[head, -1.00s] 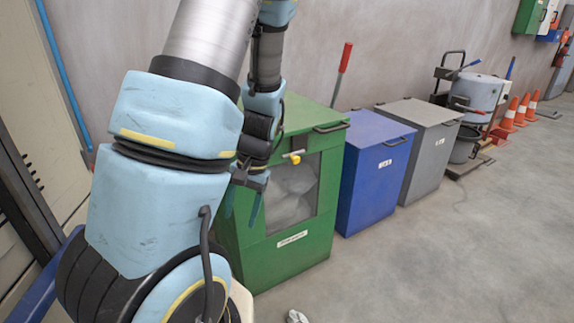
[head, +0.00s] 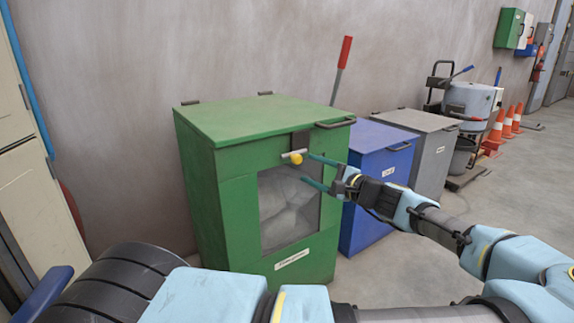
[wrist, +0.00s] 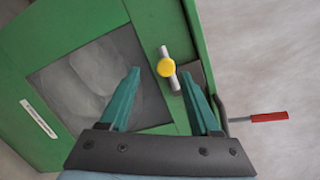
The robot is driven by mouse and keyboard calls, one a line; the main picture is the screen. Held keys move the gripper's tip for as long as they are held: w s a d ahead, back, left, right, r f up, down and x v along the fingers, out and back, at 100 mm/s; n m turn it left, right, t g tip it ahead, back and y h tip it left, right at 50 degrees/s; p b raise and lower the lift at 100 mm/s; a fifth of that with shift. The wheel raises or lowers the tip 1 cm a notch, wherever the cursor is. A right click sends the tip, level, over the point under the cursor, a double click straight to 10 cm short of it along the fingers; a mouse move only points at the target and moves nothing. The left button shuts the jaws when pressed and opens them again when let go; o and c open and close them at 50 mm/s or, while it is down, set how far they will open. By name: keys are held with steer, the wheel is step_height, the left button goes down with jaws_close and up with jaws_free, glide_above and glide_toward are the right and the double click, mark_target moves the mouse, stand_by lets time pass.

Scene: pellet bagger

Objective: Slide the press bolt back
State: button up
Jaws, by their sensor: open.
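The press is a green cabinet (head: 225,190) with a mesh or clear window (head: 288,205) that shows pale bags inside. Its bolt, a short metal bar with a yellow knob (head: 296,158), sits on the front near the top edge, above the window's right side. In the wrist view the yellow knob (wrist: 166,68) lies ahead of and between my two teal fingers. My gripper (head: 307,169) is open and empty, just right of the knob in the head view. The fingers look apart from the knob, though the exact gap is hard to tell.
A lever with a red grip (head: 346,52) rises behind the cabinet. A blue bin (head: 380,165) and a grey bin (head: 436,150) stand to its right, then a cart with a drum (head: 470,100) and orange cones (head: 497,125). The floor at right is open.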

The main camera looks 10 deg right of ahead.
mark_target(290, 155)
steer(key=shift+t, duration=0.3)
steer(key=x, duration=0.6)
steer(key=d+x, duration=0.1)
steer(key=x, duration=0.3)
steer(key=shift+w+r, duration=0.2)
steer(key=shift+w, duration=0.05)
jaws_close()
stand_by(0.9)
